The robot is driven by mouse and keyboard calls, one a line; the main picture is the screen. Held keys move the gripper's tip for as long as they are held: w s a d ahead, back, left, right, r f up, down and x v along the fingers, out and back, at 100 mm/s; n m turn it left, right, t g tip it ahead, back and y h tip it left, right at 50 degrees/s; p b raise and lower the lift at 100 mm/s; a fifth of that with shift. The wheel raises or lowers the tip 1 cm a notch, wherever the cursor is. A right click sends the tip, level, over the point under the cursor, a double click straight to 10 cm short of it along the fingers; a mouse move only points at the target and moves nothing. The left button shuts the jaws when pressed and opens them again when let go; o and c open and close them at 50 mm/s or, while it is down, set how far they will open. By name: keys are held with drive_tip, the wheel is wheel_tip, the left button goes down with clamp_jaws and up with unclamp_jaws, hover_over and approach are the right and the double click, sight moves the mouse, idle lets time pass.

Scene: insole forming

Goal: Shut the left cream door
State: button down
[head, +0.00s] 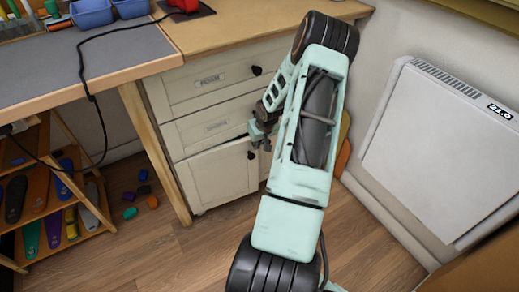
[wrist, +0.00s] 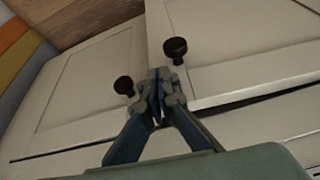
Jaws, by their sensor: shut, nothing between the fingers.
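The left cream door (head: 215,178) is the lower left panel of the cream cabinet, with a black knob (head: 251,155) near its upper right corner. The wrist view is turned over, so this door (wrist: 240,50) is at the right there. A dark gap along its edge shows it standing slightly ajar, proud of the neighbouring door (wrist: 85,85). My gripper (head: 258,132) is in front of the cabinet, near the top of the door. In the wrist view its fingertips (wrist: 160,74) are shut and empty, between the two knobs. Contact with the door cannot be told.
Drawers (head: 222,78) with black knobs are above the doors. A wooden table leg (head: 155,150) stands left of the door, and a shelf of insoles (head: 60,200) beyond it. A white heater panel (head: 440,150) is at the right. My arm hides the cabinet's right part.

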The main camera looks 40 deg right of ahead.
idle(0.3)
drive_tip(key=shift+w+d+p, duration=0.2)
drive_tip(key=shift+w+d, duration=0.05)
drive_tip(key=shift+w, duration=0.35)
drive_tip(key=shift+w+d+p, duration=0.15)
drive_tip(key=shift+w+d, duration=0.05)
drive_tip(key=shift+w, duration=0.35)
drive_tip(key=shift+s, duration=0.1)
